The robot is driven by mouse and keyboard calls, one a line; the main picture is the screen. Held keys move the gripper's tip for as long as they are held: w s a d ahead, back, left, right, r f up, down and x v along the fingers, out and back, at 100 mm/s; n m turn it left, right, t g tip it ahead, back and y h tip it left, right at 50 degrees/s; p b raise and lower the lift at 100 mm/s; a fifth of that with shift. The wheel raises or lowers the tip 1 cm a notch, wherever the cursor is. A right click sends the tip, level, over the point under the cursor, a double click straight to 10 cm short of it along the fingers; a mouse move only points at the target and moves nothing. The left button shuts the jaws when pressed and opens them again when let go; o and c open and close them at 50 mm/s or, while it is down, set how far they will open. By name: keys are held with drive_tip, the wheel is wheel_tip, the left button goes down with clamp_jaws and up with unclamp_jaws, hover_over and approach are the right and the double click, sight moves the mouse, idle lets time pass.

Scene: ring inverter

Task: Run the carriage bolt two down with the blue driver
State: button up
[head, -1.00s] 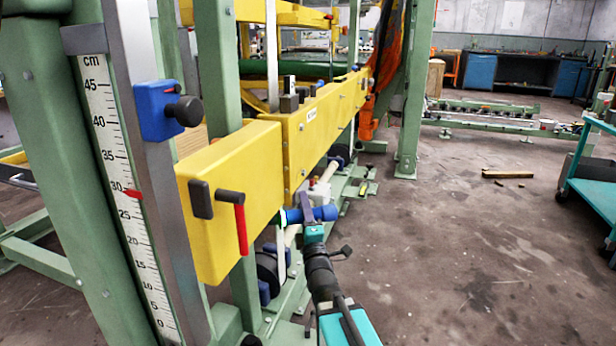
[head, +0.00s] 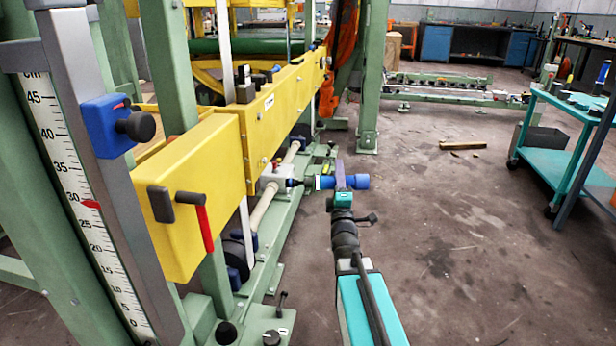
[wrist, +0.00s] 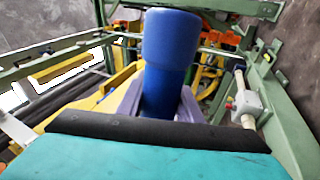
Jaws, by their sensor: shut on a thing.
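The blue driver (head: 360,182) lies level across my gripper (head: 342,176), which is shut on it in the head view. In the wrist view the driver's blue handle (wrist: 170,50) stands up between the grey-purple fingers of my gripper (wrist: 160,103), and the pale block (wrist: 246,103) is to the right. No carriage bolt can be made out clearly.
The long yellow beam (head: 190,170) with a red handle (head: 204,228) is left of my arm. Green frame posts (head: 370,80) stand behind. A teal cart (head: 570,165) is at the right. The floor between is mostly clear, with a wooden piece (head: 462,145).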

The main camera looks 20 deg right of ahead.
drive_tip(key=s+d+r+m+g+h+p, duration=0.3)
drive_tip(key=s+d, duration=0.4)
drive_tip(key=d, duration=0.6)
drive_tip(key=s+d+r+m+g+h+p, duration=0.15)
drive_tip(key=s+d+h, duration=0.4)
drive_tip(key=d, duration=0.75)
drive_tip(key=s+d+r+m+g+h+p, duration=0.1)
drive_tip(key=s+d+m+g+h+p, duration=0.25)
drive_tip(key=s+d, duration=0.65)
drive_tip(key=s+d+r+m+g+h+p, duration=0.1)
drive_tip(key=s+d+g, duration=0.5)
drive_tip(key=s+d, duration=0.6)
drive_tip(key=s+d+r+m+g+h+p, duration=0.2)
drive_tip(key=s+d, duration=1.1)
drive_tip(key=s, duration=0.7)
drive_tip(key=r+m+g+p, duration=0.1)
drive_tip(key=m+g+p, duration=0.1)
drive_tip(key=g+p, duration=0.1)
drive_tip(key=shift+s+m+g, duration=0.3)
drive_tip(key=shift+s+g, duration=0.05)
drive_tip(key=shift+g, duration=0.15)
drive_tip(key=shift+d, duration=0.1)
